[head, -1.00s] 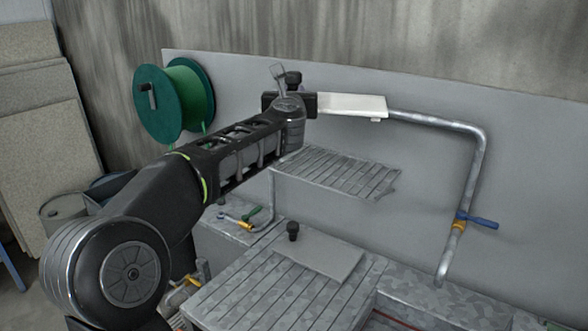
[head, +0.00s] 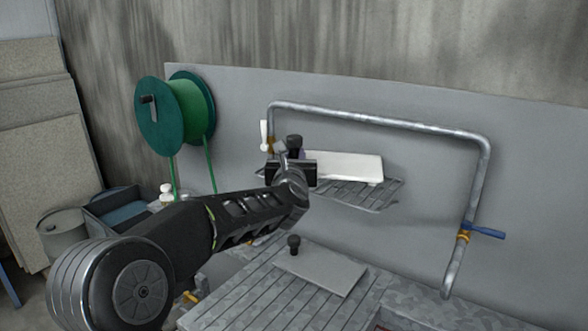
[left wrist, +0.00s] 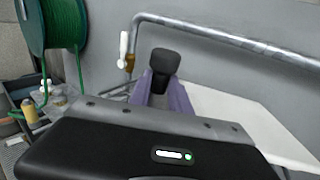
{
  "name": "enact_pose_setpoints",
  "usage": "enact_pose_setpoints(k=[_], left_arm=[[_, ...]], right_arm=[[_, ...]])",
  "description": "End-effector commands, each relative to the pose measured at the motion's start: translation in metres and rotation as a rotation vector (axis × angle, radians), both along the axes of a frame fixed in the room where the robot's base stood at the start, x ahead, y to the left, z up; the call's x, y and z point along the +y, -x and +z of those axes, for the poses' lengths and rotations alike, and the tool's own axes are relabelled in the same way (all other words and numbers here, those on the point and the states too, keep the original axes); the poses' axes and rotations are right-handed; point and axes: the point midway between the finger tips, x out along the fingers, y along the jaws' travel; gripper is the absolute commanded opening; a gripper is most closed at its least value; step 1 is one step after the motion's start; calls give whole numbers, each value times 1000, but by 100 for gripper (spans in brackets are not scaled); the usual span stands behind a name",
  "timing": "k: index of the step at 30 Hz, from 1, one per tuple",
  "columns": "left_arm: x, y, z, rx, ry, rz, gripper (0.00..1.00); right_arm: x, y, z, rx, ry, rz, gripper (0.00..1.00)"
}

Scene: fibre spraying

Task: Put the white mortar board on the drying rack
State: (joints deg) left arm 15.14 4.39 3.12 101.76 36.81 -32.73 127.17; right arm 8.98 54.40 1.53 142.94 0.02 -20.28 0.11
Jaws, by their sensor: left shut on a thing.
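The white mortar board (head: 345,167) is at the drying rack (head: 370,197), a slatted shelf at the grey back panel. It lies over the rack's rear part, and I cannot tell whether it touches the slats. My left gripper (head: 294,155) is at the board's left end, shut on its black knob handle. In the left wrist view the black knob (left wrist: 163,63) stands between the purple finger pads (left wrist: 180,100), with the white board (left wrist: 245,115) reaching to the right. My arm hides the rack's left end. My right gripper is not in view.
A bent metal pipe (head: 380,121) with a white-handled and a blue-handled valve (head: 486,231) arches over the rack. A green hose reel (head: 185,108) hangs at left. A grey board (head: 325,268) with a black knob lies on the slatted bench below. The rack's front right is bare.

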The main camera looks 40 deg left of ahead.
Motion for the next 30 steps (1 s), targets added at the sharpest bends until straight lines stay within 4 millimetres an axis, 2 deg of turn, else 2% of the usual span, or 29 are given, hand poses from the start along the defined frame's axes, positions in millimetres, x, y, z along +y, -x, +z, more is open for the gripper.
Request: enact_pose_setpoints(k=[3,6,19,20,27,30], left_arm=[[0,0,-19,4,0,1,0],[0,0,-30,1,0,0,0],[0,0,-35,-1,0,0,0],[0,0,-35,1,1,-1,25],[0,0,-34,2,0,-1,44],[0,0,-34,2,0,-1,45]], right_arm=[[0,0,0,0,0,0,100],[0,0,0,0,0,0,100],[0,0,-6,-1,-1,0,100],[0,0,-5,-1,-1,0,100],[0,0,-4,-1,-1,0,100],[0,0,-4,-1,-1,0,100]])
